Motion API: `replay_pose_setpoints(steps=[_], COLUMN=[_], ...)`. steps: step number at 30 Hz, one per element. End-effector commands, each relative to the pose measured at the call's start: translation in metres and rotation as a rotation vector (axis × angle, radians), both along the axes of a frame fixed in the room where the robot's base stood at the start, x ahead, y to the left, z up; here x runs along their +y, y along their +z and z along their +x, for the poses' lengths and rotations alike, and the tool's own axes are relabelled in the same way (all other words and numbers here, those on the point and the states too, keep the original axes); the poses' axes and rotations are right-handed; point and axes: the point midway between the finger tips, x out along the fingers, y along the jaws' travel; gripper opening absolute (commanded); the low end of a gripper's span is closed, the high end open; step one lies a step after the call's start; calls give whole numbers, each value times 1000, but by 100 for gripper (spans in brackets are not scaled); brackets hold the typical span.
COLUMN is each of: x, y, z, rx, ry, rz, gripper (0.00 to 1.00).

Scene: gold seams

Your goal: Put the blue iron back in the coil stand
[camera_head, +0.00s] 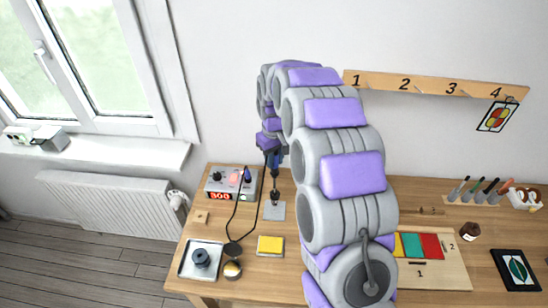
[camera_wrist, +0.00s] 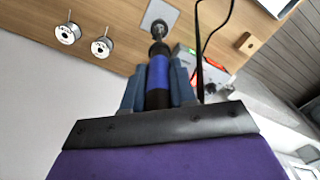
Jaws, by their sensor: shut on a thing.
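My gripper (camera_head: 272,153) is shut on the blue iron, at the far side of the workbench. In the wrist view the blue handle (camera_wrist: 158,72) sits between both jaws, pointing away from me toward the coil stand. The dark coil stand (camera_head: 275,197) rises from a grey plate (camera_head: 274,211); the plate also shows in the wrist view (camera_wrist: 160,12). The iron's front end lines up with the dark coil (camera_wrist: 159,29). I cannot tell how far the tip is inside it. In the head view the iron (camera_head: 274,165) looks roughly upright above the stand.
The control station (camera_head: 229,184) reads 300, left of the stand. A black cable (camera_head: 233,218) loops close beside the iron. A yellow sponge (camera_head: 270,245) and a metal tray (camera_head: 200,260) lie nearer. Two spools (camera_wrist: 67,33) stand nearby. My arm hides the bench's middle.

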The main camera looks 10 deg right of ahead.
Motion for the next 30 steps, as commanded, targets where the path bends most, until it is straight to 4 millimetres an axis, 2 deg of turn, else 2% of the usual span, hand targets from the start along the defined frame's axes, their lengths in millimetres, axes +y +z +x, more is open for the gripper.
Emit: replay_pose_setpoints(steps=[17, 30], x=[2, 2], y=[-1, -10], z=[0, -1], rx=[1, 2], ry=[0, 0], rz=[-1, -1], gripper=[0, 0])
